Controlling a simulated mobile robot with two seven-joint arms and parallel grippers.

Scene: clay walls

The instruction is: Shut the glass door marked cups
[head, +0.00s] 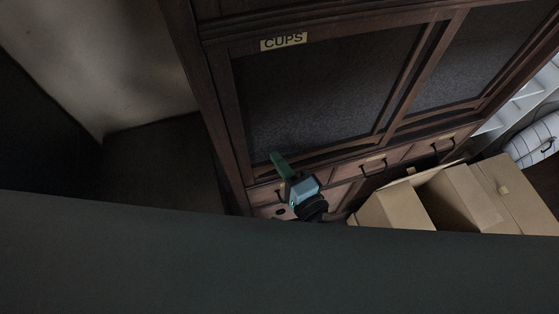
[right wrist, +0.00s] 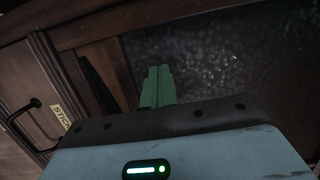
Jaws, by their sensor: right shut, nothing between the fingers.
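The glass door (head: 325,85) marked cups is a dark wooden frame around a dark speckled pane, with a pale CUPS label (head: 284,41) on its top rail. It looks flush or nearly flush with the cabinet front; I cannot tell whether a small gap is left. My right gripper (head: 277,158) is at the lower left part of the door, its green fingers shut and empty. In the right wrist view the fingers (right wrist: 158,84) point toward the frame and pane (right wrist: 230,60); whether they touch is unclear. My left gripper is out of view.
A second glass door (head: 475,60) is to the right. Drawers with dark handles (head: 374,168) run below; one label (right wrist: 62,117), partly cut off, shows in the right wrist view. Open cardboard boxes (head: 395,208) stand at the lower right. Bare floor (head: 160,165) lies left of the cabinet.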

